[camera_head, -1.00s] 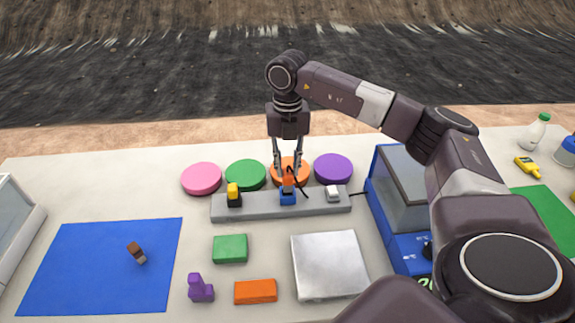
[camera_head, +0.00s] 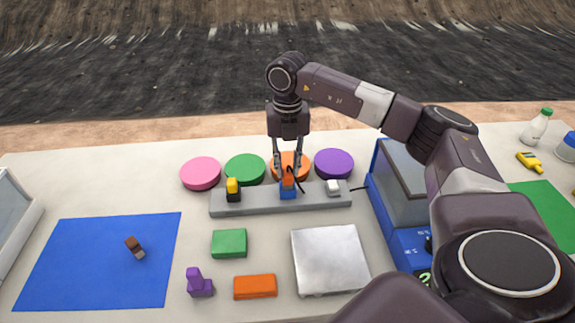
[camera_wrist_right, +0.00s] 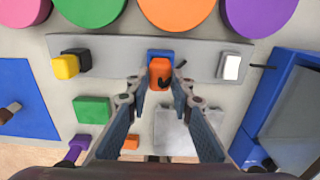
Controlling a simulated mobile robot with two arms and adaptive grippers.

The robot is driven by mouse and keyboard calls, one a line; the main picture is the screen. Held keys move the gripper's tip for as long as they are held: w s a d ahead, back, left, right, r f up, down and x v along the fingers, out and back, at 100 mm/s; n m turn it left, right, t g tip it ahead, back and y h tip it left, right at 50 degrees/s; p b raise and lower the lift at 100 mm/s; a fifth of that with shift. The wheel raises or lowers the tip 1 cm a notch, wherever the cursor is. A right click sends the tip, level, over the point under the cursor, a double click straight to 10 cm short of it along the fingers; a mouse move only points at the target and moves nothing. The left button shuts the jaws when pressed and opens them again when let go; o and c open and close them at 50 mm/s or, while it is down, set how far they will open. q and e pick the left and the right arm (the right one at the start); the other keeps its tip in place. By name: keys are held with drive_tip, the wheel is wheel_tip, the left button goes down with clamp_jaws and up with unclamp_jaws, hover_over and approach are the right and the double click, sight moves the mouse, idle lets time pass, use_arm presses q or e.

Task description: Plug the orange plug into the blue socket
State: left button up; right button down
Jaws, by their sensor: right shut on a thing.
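The orange plug (camera_head: 288,178) is upright at the blue socket (camera_head: 288,194), which sits in the middle of the grey strip (camera_head: 262,201). My right gripper (camera_head: 288,172) points down from above and is shut on the orange plug. In the right wrist view the orange plug (camera_wrist_right: 160,72) is between the fingertips, with the blue socket (camera_wrist_right: 153,54) showing around its far edge. The plug touches or sits in the socket; I cannot tell how deep it is. A dark cable hangs by the plug. My left gripper is not in view.
A yellow plug (camera_head: 232,186) in a black socket and a white plug (camera_head: 333,187) stand on the same strip. Pink, green, orange and purple discs lie behind it. A blue machine (camera_head: 411,250) stands to the right. Blocks and a metal plate (camera_head: 325,262) lie in front.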

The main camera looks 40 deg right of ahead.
sight(287, 172)
drive_tip(key=shift+f+b, duration=0.45)
drive_tip(key=shift+f, duration=0.35)
drive_tip(key=c, duration=1.6)
unclamp_jaws()
drive_tip(key=shift+r, duration=0.1)
wheel_tip(287, 172, up, 5)
drive_tip(key=p, duration=0.4)
